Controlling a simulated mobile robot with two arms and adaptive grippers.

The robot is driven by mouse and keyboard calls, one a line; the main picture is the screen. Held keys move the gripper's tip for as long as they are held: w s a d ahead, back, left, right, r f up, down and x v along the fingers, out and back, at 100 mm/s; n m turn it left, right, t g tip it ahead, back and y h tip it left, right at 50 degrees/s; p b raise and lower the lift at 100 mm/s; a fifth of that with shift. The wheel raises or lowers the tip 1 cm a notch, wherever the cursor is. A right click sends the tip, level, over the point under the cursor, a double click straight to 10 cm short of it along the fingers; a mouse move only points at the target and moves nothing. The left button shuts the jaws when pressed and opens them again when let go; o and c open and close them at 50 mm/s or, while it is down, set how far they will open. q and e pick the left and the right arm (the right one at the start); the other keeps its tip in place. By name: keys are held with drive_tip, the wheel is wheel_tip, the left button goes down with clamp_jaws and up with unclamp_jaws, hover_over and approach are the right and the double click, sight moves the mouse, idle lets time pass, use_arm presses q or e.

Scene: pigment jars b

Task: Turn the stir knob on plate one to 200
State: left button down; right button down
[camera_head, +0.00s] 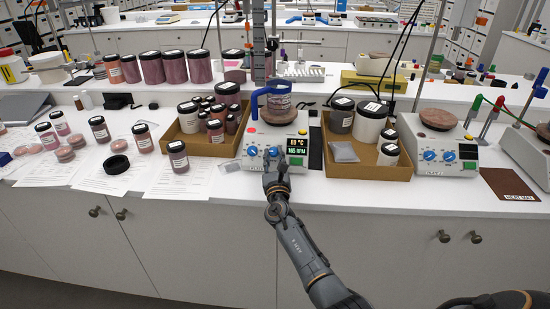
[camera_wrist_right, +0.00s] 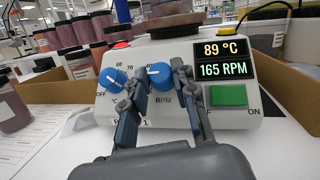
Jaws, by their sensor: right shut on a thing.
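Plate one (camera_head: 258,134) is a white hotplate in the middle of the counter, with a glass vessel (camera_head: 275,110) on top. Its display (camera_wrist_right: 223,58) reads 89 °C and 165 RPM. The stir knob (camera_wrist_right: 160,73) is blue with a white pointer mark, above the RPM label. My right gripper (camera_head: 273,160) is at the front of the plate. In the right wrist view, its two fingers (camera_wrist_right: 157,85) are shut on the stir knob, one at each side. The heat knob (camera_wrist_right: 112,80) is just left of the left finger. My left gripper is not in view.
A green switch (camera_wrist_right: 228,96) is right of the fingers. Cardboard trays of jars stand left (camera_head: 200,147) and right (camera_head: 394,171) of the plate. Another hotplate (camera_head: 445,155) stands farther right. Papers and jars cover the left counter; the counter's front edge is clear.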

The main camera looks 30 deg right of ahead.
drive_tip(key=shift+a+f+m+g+h+b, duration=0.1)
drive_tip(key=shift+m+g+h+b, duration=0.25)
drive_tip(key=shift+m+h, duration=0.45)
drive_tip(key=shift+m, duration=0.3)
drive_tip(key=c, duration=1.1)
unclamp_jaws()
drive_tip(key=shift+o, duration=0.2)
drive_tip(key=v, duration=1.2)
drive_tip(key=shift+w+a, duration=0.1)
